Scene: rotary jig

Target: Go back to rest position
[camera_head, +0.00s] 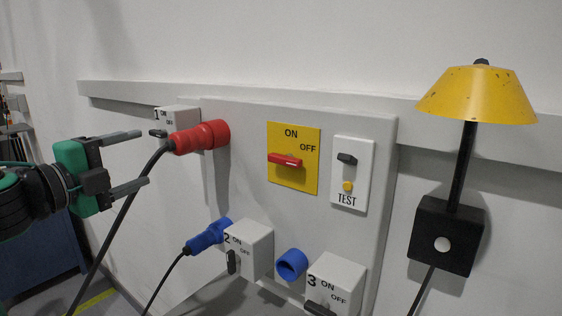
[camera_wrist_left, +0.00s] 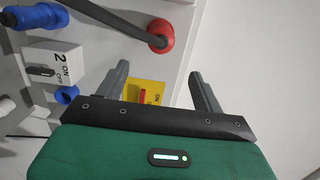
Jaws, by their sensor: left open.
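My left gripper (camera_head: 140,161) is open and empty at the left of the head view, its two grey fingers pointing right. It is left of the red plug (camera_head: 198,138) and appears apart from it. In the left wrist view the open fingers (camera_wrist_left: 160,88) show with the red plug (camera_wrist_left: 160,35) beyond them, its cable running up and left. The panel (camera_head: 240,207) carries a yellow ON/OFF plate (camera_head: 293,145) with a red switch (camera_head: 285,160), which lies horizontal. My right gripper is not in view.
A blue plug (camera_head: 207,237) sits beside box 2 (camera_head: 248,250). An empty-looking blue socket (camera_head: 291,264) is left of box 3 (camera_head: 336,285). A yellow lamp (camera_head: 476,97) on a black box (camera_head: 446,236) stands at the right. Dark cables hang down at the left.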

